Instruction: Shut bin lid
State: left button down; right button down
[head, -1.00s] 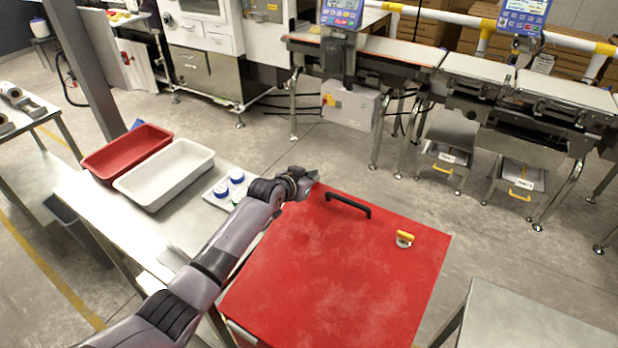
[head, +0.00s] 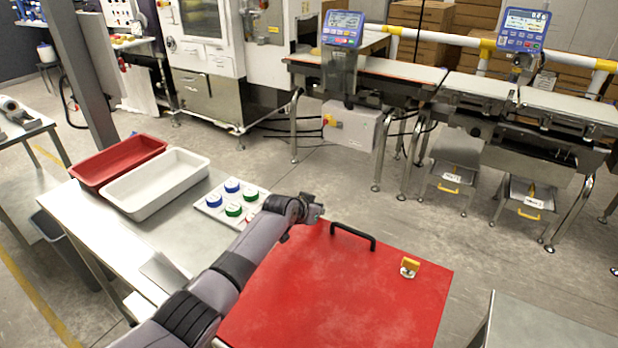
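The red bin lid (head: 330,290) fills the lower middle of the head view. It looks about flat, with its near edge cut off by the frame; I cannot tell whether it sits fully down. A black bar handle (head: 352,235) stands near its far edge, and a small yellow-topped fitting (head: 410,267) sits toward its right side. My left arm reaches in along the lid's left side. My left gripper (head: 314,208) is at the lid's far left corner, left of and beyond the handle; its fingers are too small to read. My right gripper is not in view.
A steel table (head: 150,262) on the left holds a red tray (head: 88,182), a white tray (head: 128,205) and a white panel with blue, green and red caps (head: 212,204). Another steel surface (head: 530,325) is at lower right. The checkweigher conveyor (head: 400,72) stands beyond open floor.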

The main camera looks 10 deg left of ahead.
pick_arm(q)
jog(key=shift+s+f, duration=0.25)
jog(key=shift+f, duration=0.35)
jog(key=shift+r+p, duration=0.55)
jog(key=r+p, duration=0.1)
jog(key=r, duration=0.1)
jog(key=r+p, duration=0.2)
jog(key=shift+w+r, duration=0.2)
jog(key=shift+r, duration=0.05)
jog(key=v, duration=0.9)
jog(key=shift+r, duration=0.55)
